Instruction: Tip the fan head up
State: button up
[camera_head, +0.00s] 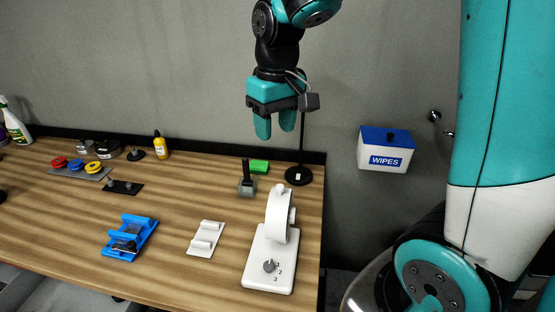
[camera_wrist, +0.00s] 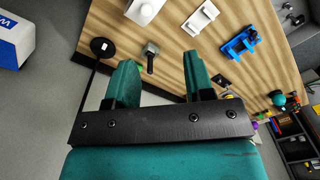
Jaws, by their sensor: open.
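A white fan (camera_head: 279,214) stands near the right front of the wooden table. Its round head is on a white base (camera_head: 256,270) with a grey knob and printed numbers. The head is seen nearly edge-on, so its exact tilt is hard to tell. My gripper (camera_head: 276,128) hangs above the back of the table, pointing down, well above and behind the fan. It is open and empty. In the wrist view my gripper's two teal fingers (camera_wrist: 158,75) are apart. Part of the white fan base (camera_wrist: 143,10) shows at the top edge; the head is mostly out of that view.
A black stand with a round foot (camera_head: 298,175) rises behind the fan. A grey tool with a dark handle (camera_head: 247,185), a green block (camera_head: 259,166), a white holder (camera_head: 206,238) and a blue fixture (camera_head: 130,238) lie on the table (camera_head: 175,270). A wipes box (camera_head: 386,149) hangs on the wall.

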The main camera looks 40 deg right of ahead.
aim_at(279, 186)
jog(key=shift+m, duration=0.4)
jog(key=f+p, duration=0.1)
jog(key=f, duration=0.4)
jog(key=d+f+p, duration=0.1)
jog(key=f, duration=0.5)
jog(key=w+d+f+p, duration=0.1)
jog(key=f, duration=0.4)
jog(key=shift+w+f, duration=0.1)
jog(key=shift+f, duration=0.3)
grip_shut()
jog(key=shift+w, duration=0.1)
